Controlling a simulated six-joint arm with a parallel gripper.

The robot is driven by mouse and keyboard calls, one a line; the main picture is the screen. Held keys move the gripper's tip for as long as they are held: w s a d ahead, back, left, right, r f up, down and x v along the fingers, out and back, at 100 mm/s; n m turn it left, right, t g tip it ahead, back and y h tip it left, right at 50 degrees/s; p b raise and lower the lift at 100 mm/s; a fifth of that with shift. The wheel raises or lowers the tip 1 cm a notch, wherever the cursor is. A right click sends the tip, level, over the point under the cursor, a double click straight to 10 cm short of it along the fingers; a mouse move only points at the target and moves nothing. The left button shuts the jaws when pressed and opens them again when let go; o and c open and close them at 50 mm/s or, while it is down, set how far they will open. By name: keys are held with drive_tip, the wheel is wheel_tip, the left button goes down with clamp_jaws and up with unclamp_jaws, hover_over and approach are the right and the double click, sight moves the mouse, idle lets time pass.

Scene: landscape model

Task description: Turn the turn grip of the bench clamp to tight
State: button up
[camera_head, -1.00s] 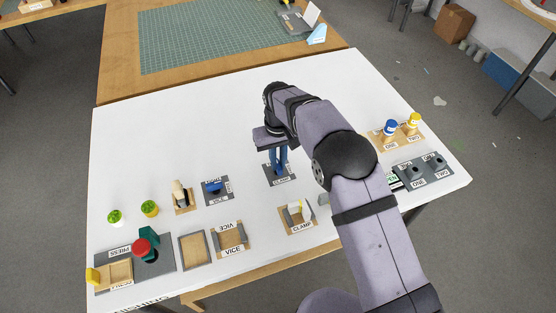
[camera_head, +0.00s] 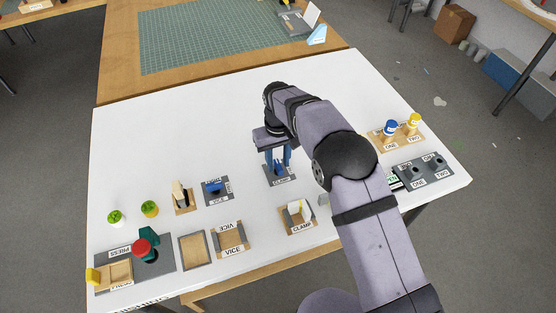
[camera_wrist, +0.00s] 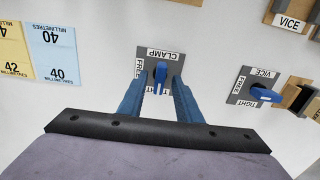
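The bench clamp's turn grip (camera_wrist: 160,75) is a blue bar on a grey plate (camera_wrist: 174,58) labelled CLAMP. In the wrist view the bar stands roughly upright in the picture, its lower end over a partly hidden label below. The FREE label is on the plate's left. My gripper (camera_wrist: 160,84) is open, with one blue finger on each side of the grip and gaps between. In the head view my gripper (camera_head: 279,158) is above the clamp plate (camera_head: 291,179) and hides most of the grip. I cannot tell the fingertips' exact height.
The vice plate (camera_head: 224,197) with its blue grip is left of the clamp. A clamp holder (camera_head: 298,226) stands in front. Blue (camera_head: 390,128) and yellow (camera_head: 413,122) capped bottles are at the right. The white table (camera_head: 180,130) behind is clear.

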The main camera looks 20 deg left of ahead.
sight(278, 164)
wheel_tip(278, 164, up, 7)
drive_tip(key=shift+f+b, duration=0.1)
drive_tip(key=shift+b, duration=0.7)
drive_tip(key=shift+r, duration=0.3)
drive_tip(key=shift+d, duration=0.1)
drive_tip(key=s+d+r+m+p, duration=0.1)
drive_tip(key=d+r+m, duration=0.1)
drive_tip(key=d, duration=1)
drive_tip(key=d+r+m, duration=0.2)
drive_tip(key=d+m, duration=0.1)
drive_tip(key=d, duration=0.8)
drive_tip(key=s+d+f+m, duration=0.2)
drive_tip(key=s+d+m, duration=0.2)
drive_tip(key=s+d, duration=1.1)
drive_tip(key=shift+s+d+f+p, duration=0.25)
drive_tip(key=shift+s+d+p, duration=0.2)
drive_tip(key=shift+s, duration=0.55)
